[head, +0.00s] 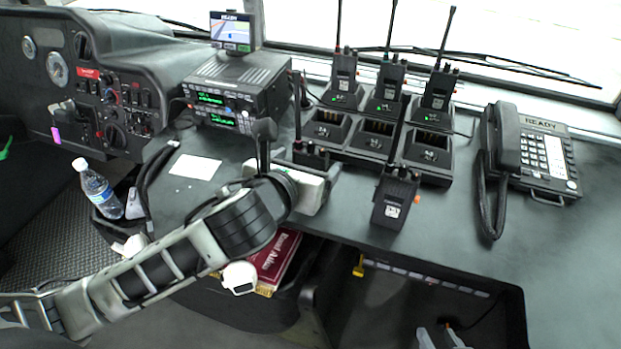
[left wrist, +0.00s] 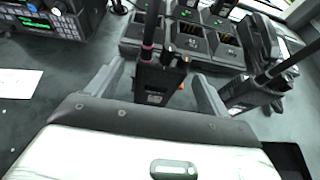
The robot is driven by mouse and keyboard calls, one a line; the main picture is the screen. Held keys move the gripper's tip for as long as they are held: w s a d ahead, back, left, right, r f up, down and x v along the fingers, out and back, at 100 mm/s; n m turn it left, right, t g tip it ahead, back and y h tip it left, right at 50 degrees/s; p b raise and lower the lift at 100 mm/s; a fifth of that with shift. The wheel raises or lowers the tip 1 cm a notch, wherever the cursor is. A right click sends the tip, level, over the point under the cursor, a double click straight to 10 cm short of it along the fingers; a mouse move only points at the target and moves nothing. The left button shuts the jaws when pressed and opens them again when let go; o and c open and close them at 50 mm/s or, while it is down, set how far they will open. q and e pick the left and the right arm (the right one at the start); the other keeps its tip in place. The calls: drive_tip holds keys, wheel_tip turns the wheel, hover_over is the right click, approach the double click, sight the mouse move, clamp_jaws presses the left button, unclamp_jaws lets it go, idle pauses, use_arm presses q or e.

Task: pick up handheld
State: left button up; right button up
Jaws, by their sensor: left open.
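A black handheld radio (head: 310,156) stands on the dash just beyond my left gripper (head: 312,165), partly hidden by it. In the left wrist view this handheld (left wrist: 158,82), with a pink band on its antenna, stands upright between the open fingers of the left gripper (left wrist: 158,90). I cannot tell whether the fingers touch it. Another handheld (head: 396,200) stands to the right on the dash and also shows in the left wrist view (left wrist: 248,92). Grey tips at the bottom edge look like my right gripper (head: 443,338); its jaws are mostly cut off.
A charger rack (head: 375,137) holds several handhelds in its back row; its front slots are empty. A desk phone (head: 530,155) is at right. A radio unit (head: 235,90) with a screen is at back left.

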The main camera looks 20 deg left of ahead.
use_arm(q)
drive_tip(key=x, duration=0.4)
drive_tip(key=shift+r, duration=0.1)
drive_tip(key=shift+w, duration=0.2)
drive_tip(key=shift+c, duration=0.9)
drive_tip(key=c, duration=1)
drive_tip(key=shift+r, duration=0.1)
